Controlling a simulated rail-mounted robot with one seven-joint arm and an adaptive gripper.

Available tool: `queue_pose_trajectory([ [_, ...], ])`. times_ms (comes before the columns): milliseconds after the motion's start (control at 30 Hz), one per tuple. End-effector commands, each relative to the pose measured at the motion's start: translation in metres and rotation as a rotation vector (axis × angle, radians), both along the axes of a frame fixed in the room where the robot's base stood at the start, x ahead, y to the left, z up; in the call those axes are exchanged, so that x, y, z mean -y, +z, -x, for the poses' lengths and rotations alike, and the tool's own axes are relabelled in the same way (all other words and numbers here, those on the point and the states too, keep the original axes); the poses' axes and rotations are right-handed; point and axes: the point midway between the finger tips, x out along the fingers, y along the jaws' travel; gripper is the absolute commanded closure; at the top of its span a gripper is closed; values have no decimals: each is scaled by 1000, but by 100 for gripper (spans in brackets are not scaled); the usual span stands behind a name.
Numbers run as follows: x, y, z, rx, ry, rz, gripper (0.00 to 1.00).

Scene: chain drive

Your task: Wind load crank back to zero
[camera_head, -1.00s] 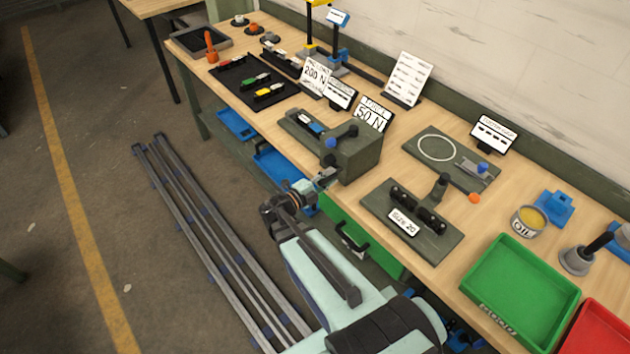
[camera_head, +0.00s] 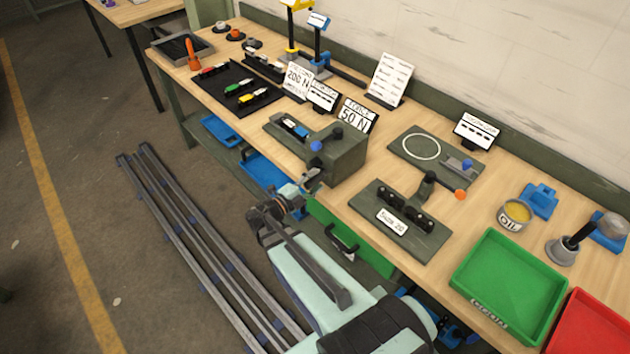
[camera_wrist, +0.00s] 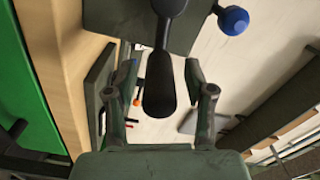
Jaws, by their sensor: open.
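My gripper (camera_head: 314,182) is at the block's front face in the head view. In the wrist view my gripper (camera_wrist: 158,82) is open, with a black crank handle (camera_wrist: 160,88) in the picture between its fingers. Both fingers look apart from the handle; I cannot tell its depth between them. The blue knob also shows in the wrist view (camera_wrist: 233,20).
A green drawer (camera_head: 345,240) is below the bench, close to my arm. A green tray (camera_head: 510,285) and a red tray (camera_head: 600,325) stand farther right.

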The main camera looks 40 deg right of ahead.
Motion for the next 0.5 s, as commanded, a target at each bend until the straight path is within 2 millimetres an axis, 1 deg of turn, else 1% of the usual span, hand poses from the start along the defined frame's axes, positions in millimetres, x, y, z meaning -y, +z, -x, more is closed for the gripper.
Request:
queue_pose_trajectory([
  [167,-19,0,3,0,3,0,46],
  [500,-78,0,11,0,4,0,46],
])
